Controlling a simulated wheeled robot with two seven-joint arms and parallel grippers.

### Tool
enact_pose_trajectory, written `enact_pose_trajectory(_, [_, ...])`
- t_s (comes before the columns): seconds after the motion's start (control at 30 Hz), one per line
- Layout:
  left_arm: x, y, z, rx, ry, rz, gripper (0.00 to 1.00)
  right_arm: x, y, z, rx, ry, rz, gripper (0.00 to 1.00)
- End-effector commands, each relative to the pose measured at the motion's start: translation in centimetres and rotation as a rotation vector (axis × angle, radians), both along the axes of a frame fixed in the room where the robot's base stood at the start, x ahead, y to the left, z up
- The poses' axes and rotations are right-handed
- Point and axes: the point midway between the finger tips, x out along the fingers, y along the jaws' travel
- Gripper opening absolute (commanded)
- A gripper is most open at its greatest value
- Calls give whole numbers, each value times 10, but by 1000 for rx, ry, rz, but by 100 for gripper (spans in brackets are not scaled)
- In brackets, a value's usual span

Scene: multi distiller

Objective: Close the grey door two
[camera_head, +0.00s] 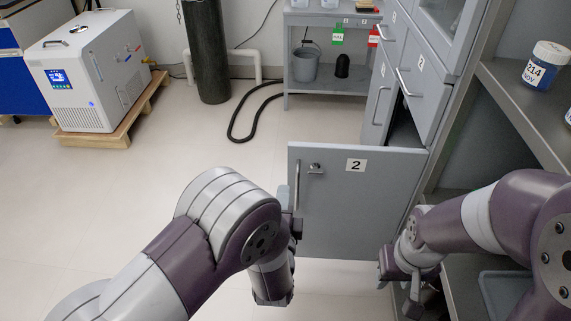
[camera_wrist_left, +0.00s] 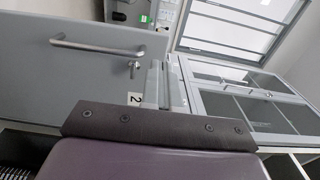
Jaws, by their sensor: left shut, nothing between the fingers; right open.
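The grey door two (camera_head: 355,215) stands open, swung out from the cabinet at the right, with its handle (camera_head: 297,186) near its left edge and a white "2" label. In the left wrist view, the door (camera_wrist_left: 75,75) fills the left side, with its handle and lock showing. My left gripper (camera_head: 284,196) is shut and empty beside the door's left edge; its fingers (camera_wrist_left: 168,82) also show in the wrist view. I cannot tell whether they touch the door. My right gripper (camera_head: 412,297) is open and empty near the door's lower right corner.
The cabinet has drawers (camera_head: 428,75) above and a narrow door (camera_head: 378,100) behind door two. A shelf with a labelled bottle (camera_head: 546,67) is at the right.

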Motion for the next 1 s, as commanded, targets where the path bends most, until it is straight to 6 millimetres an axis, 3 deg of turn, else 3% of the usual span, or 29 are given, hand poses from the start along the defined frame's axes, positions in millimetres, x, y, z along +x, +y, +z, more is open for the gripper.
enact_pose_trajectory(0.3, [70, 0, -5, -3, -1, 3, 0, 0, 0, -33, 0, 1, 0, 43])
enact_pose_trajectory(0.5, [103, 0, -4, -3, 1, 1, 0, 0, 0, -48, 0, 1, 0, 43])
enact_pose_trajectory(0.7, [117, -1, -1, -2, 2, 0, 0, 0, 0, -53, 0, 1, 0, 43])
enact_pose_trajectory(1.0, [117, -1, 0, -2, 3, 0, 0, 0, 0, -52, 0, 1, 0, 43])
